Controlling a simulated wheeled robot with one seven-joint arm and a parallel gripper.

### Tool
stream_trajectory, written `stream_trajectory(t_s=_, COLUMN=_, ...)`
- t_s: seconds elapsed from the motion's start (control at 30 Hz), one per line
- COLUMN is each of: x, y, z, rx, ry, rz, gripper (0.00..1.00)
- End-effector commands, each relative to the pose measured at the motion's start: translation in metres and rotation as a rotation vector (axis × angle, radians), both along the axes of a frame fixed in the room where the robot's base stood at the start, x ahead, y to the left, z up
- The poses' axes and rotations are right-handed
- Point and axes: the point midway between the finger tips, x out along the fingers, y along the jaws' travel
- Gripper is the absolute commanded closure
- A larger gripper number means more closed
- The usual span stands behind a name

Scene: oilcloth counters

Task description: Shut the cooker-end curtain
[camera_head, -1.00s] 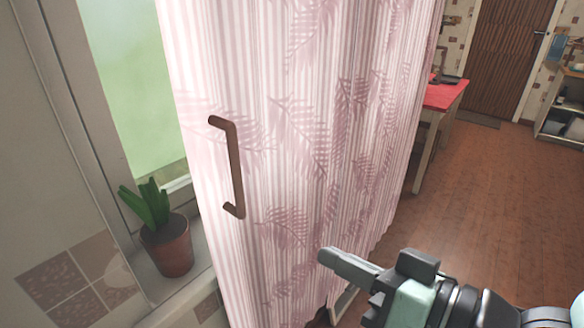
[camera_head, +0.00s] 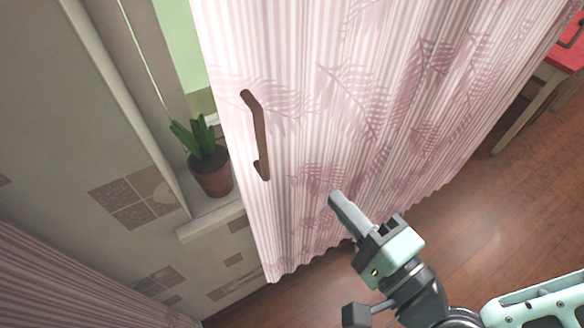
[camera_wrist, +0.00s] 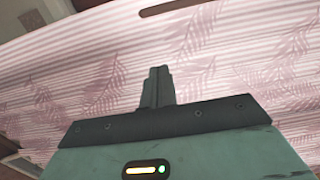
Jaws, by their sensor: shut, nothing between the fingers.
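A pink striped curtain with fern prints (camera_head: 340,110) hangs from the top of the head view down towards the floor. A brown bar handle (camera_head: 257,135) is fixed near its left edge. The curtain also fills much of the wrist view (camera_wrist: 220,60), with part of the handle (camera_wrist: 178,6) at the top edge. My gripper (camera_head: 335,198) is shut and empty, below and to the right of the handle and apart from it. Another pink striped curtain (camera_head: 60,285) shows at the lower left. Which of the two is the cooker-end one I cannot tell.
A potted plant (camera_head: 210,170) stands on the window sill (camera_head: 205,222) left of the handle. A tiled wall (camera_head: 70,140) runs along the left, between the two curtains. A red-topped table (camera_head: 565,57) is at the far right. The wooden floor (camera_head: 490,210) is clear at right.

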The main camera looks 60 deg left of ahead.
Motion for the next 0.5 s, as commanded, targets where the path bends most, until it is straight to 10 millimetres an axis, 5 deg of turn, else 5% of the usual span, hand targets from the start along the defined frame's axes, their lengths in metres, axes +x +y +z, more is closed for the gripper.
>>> stream_trajectory(t_s=0.33, x=0.001, y=0.072, z=0.004, rx=0.0, ry=-0.003, rz=0.001, gripper=1.0)
stream_trajectory(t_s=0.5, x=-0.021, y=0.082, z=0.003, rx=-0.003, ry=0.0, rz=0.005, gripper=1.0)
